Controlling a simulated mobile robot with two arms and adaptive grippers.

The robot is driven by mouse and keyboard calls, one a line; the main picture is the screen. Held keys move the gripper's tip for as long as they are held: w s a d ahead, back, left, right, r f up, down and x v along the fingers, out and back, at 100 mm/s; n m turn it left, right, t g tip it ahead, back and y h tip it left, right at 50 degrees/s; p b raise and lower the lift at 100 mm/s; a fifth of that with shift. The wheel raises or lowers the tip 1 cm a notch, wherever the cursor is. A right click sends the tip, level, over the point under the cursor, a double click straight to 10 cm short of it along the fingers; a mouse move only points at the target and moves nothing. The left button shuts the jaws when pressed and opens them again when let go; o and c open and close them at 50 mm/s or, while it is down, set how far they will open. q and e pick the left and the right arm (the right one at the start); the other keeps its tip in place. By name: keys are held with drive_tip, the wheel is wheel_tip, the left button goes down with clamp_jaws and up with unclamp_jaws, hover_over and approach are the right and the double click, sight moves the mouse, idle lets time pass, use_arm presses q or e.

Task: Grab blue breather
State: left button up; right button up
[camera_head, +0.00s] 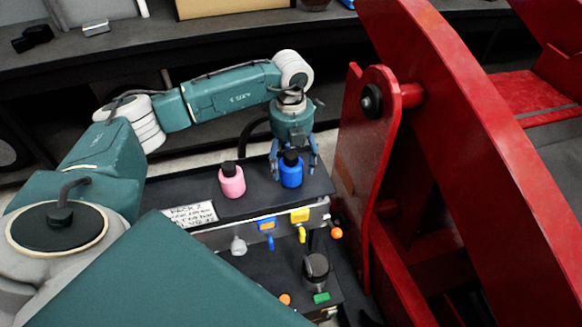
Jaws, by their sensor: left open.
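The blue breather (291,172), a small blue bottle-shaped part with a black cap, stands upright on the dark top shelf of a stand. My left gripper (294,167) points down over it from above. Its fingers are apart, one on each side of the blue breather. I cannot tell whether a finger touches it. My right gripper does not show.
A pink bottle-shaped part (231,181) with a black cap stands just left of the blue one. A handwritten label (188,214) lies at the shelf's left. A lower shelf holds a dark round knob (316,268). A large red positioner frame (375,150) rises close on the right.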

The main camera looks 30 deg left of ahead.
use_arm(q)
drive_tip(key=c, duration=1.4)
drive_tip(key=shift+r, duration=0.2)
